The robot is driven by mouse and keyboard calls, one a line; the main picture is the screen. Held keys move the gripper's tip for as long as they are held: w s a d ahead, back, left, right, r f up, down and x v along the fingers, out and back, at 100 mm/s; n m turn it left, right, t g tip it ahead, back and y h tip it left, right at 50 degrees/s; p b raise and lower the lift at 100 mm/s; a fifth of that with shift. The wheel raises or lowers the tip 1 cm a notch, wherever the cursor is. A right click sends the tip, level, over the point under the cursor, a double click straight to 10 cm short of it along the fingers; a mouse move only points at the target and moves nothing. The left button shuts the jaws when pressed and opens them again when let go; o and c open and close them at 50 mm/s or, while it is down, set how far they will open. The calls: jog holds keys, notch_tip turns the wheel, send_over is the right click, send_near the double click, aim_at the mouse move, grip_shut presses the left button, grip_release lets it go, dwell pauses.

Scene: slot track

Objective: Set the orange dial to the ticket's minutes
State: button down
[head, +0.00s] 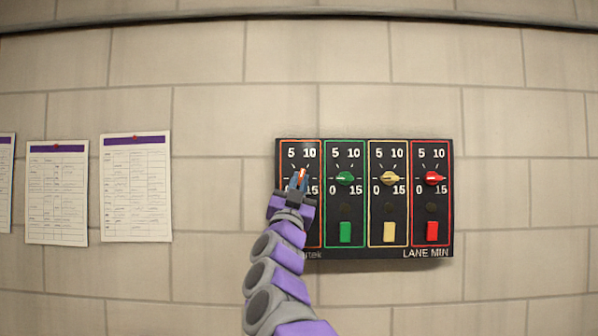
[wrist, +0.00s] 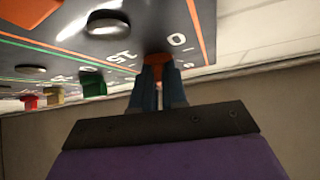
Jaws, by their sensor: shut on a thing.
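A dark panel (head: 359,147) labelled LANE MIN is on the wall, with dials in orange, green, cream and red frames, each marked 0, 5, 10, 15. My gripper (head: 300,178) is at the leftmost, orange-framed dial and covers most of it. In the wrist view my gripper (wrist: 158,80) is shut on the orange dial (wrist: 157,61), close to the panel face. The dial's pointer direction is hidden by my fingers. No ticket with readable minutes shows; the writing on the wall papers is too small to read.
The green dial (head: 345,179) is just right of my gripper, then the cream dial (head: 390,178) and the red dial (head: 434,178). Coloured buttons, such as the green button (head: 345,232), sit below. Papers (head: 136,188) are pinned at left; bare wall lies between.

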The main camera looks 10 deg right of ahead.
jog(key=m+g+h+p, duration=0.1)
jog(key=m, duration=0.1)
jog(key=r+m+g+h+p, duration=0.1)
jog(key=m+h+p, duration=0.1)
jog(key=shift+s+a+m+g, duration=0.2)
jog(key=shift+m+g, duration=0.1)
jog(key=shift+g, duration=0.1)
jog(key=shift+w+f+m+g+h+p, duration=0.1)
jog(key=shift+f+m+g+h+p, duration=0.05)
jog(key=shift+m+g+h+p, duration=0.3)
jog(key=c, duration=1.3)
grip_release()
jog(key=shift+f, duration=0.1)
jog(key=shift+o, duration=0.7)
jog(key=shift+a, duration=0.1)
jog(key=b+v, duration=0.4)
jog(key=v, duration=1.3)
jog(key=shift+s+a+f, duration=0.15)
jog(key=shift+s+f, duration=0.05)
jog(key=shift+f, duration=0.05)
